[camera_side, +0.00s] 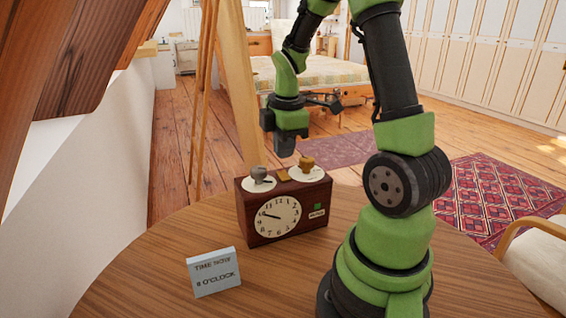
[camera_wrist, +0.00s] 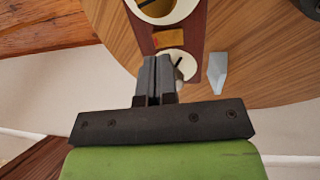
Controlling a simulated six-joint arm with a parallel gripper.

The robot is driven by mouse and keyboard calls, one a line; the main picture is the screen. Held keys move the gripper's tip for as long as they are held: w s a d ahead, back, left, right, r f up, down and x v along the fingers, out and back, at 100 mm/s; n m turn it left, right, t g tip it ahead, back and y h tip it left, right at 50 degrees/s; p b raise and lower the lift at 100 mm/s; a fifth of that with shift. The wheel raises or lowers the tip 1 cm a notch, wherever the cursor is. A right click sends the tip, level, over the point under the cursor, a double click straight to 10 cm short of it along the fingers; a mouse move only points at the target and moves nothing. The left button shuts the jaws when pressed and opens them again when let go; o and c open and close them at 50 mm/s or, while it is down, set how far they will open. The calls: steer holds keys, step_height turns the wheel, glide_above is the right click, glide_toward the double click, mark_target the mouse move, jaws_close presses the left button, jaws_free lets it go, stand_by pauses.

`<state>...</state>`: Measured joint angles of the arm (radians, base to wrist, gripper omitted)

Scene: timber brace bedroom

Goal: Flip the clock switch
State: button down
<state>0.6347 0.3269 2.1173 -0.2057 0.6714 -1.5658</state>
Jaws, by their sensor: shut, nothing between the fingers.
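A dark red-brown clock box (camera_side: 290,227) stands upright on the round table, with a white dial (camera_side: 277,216) on its front. On its top are a grey knob (camera_side: 259,173) on a white disc at the left, a brass knob (camera_side: 306,162) on a white disc at the right, and a brass plate (camera_side: 282,174) between them. The wrist view also shows the brass plate (camera_wrist: 169,38). My gripper (camera_side: 286,147) is shut and empty, pointing down above the clock and apart from it. In the wrist view my gripper (camera_wrist: 156,62) partly covers one white disc (camera_wrist: 185,66).
A pale blue card (camera_side: 214,272) reading "TIME NOW" and an hour stands in front of the clock; its hour is hard to read. The wooden table (camera_side: 150,255) is otherwise clear around them. A slanted timber beam (camera_side: 238,80) rises behind the clock.

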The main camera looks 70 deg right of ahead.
mark_target(286, 177)
steer(key=shift+w+d+f, duration=0.1)
steer(key=shift+f, duration=0.9)
steer(key=shift+w+d+f, duration=0.1)
steer(key=shift+f, duration=0.9)
steer(key=shift+f, duration=0.1)
steer(key=shift+f, duration=0.15)
steer(key=shift+s+a, duration=0.1)
steer(key=shift+s+a, duration=0.55)
steer(key=shift+r, duration=0.2)
